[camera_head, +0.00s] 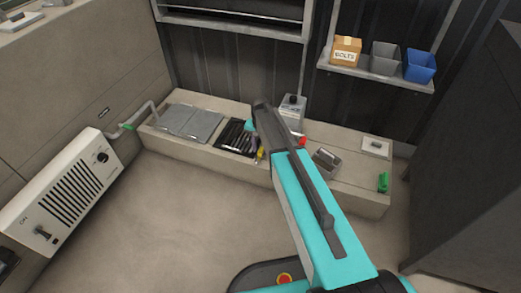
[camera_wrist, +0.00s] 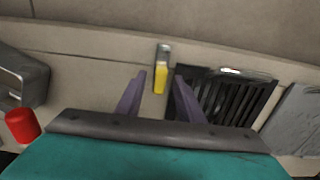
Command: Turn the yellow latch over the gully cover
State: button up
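The yellow latch (camera_wrist: 160,79) has a grey metal mount at its upper end in the wrist view. It points down the picture, beside the left edge of the dark slatted gully cover (camera_wrist: 225,97). The latch (camera_head: 260,154) and cover (camera_head: 236,138) also show on the low ledge in the head view. My gripper (camera_wrist: 159,90) is open, with its two purple fingers apart on either side of the latch in the picture. I see no contact with the latch; the height gap is hard to judge. In the head view my arm partly hides the gripper.
A red knob (camera_wrist: 22,125) and a metal box (camera_wrist: 20,75) are left of my gripper in the wrist view. Grey plates (camera_head: 188,122) lie left of the cover in the head view. A grey box (camera_head: 291,110) stands behind my arm. The floor in front is clear.

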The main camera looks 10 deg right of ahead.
grip_shut()
jog(key=shift+r+m+p, duration=0.1)
jog(key=shift+m+p, duration=0.4)
jog(key=shift+p, duration=0.45)
jog(key=shift+r+m+p, duration=0.1)
jog(key=shift+m+p, duration=0.5)
jog(key=shift+p, duration=0.15)
jog(key=m+p, duration=0.4)
jog(key=p, duration=0.1)
jog(key=shift+w+a+m, duration=0.1)
jog(key=shift+m, duration=0.3)
jog(key=m+p, duration=0.4)
jog(key=m, duration=0.1)
jog(key=m+p, duration=0.1)
jog(key=m, duration=0.1)
jog(key=m+p, duration=0.1)
jog(key=m, duration=0.3)
jog(key=shift+f+p, duration=0.25)
jog(key=shift+p, duration=0.15)
